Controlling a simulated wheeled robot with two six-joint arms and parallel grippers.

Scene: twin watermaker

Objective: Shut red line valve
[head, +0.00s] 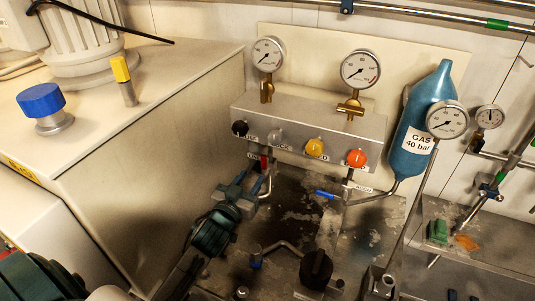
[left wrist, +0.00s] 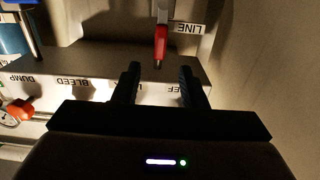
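The red line valve handle (head: 264,162) sits on a pipe under the left part of the grey manifold block. In the left wrist view the red handle (left wrist: 160,44) lies on its metal pipe beside an upside-down LINE label (left wrist: 189,28). My left gripper (head: 246,187) is just in front of and below the handle. Its two dark fingers (left wrist: 158,80) are open with a gap between them. The handle lines up with this gap, beyond the fingertips, and appears apart from them. My right gripper is not in view.
The manifold (head: 310,125) carries black, grey, yellow and orange knobs and two gauges. A blue handle (head: 325,194) is to the right, by a blue gas bottle (head: 420,120). A black knob (head: 316,268) stands below. A white cabinet (head: 150,130) is left of my arm.

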